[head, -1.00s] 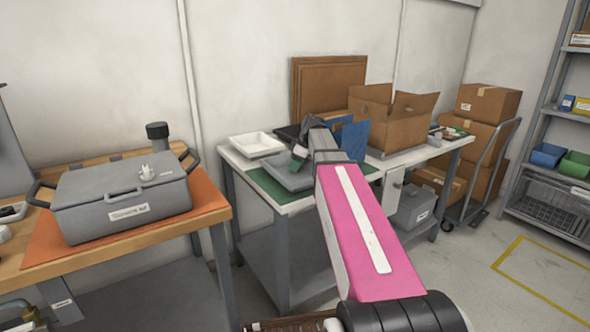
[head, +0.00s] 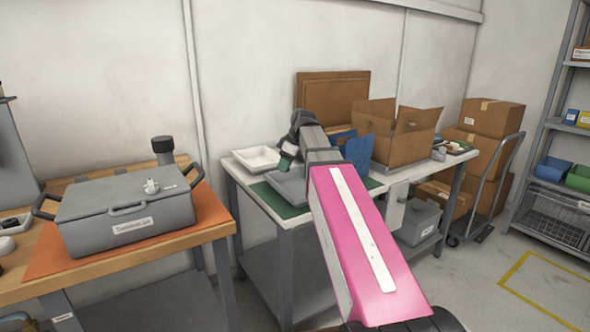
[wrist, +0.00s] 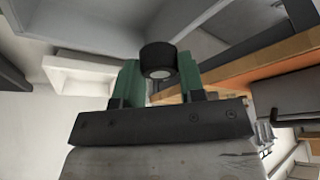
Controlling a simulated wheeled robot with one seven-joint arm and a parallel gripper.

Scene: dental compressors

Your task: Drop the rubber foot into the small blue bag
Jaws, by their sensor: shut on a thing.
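The rubber foot (wrist: 158,60) is a short black cylinder with a paler round end, held between the green fingers of my gripper (wrist: 158,80) in the wrist view. In the head view my gripper (head: 288,151) hangs above the work table, by the white tray and the grey tray, clear of both as far as I can tell. The small blue bag (head: 357,151) stands open on the same table, to the right of my gripper and in front of the cardboard box. My arm hides part of the bag, and its inside cannot be seen.
A white tray (head: 257,159) and a grey tray (head: 287,188) on a green mat lie near my gripper. An open cardboard box (head: 400,140) stands behind the bag. A grey lidded case (head: 125,212) sits on the left bench.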

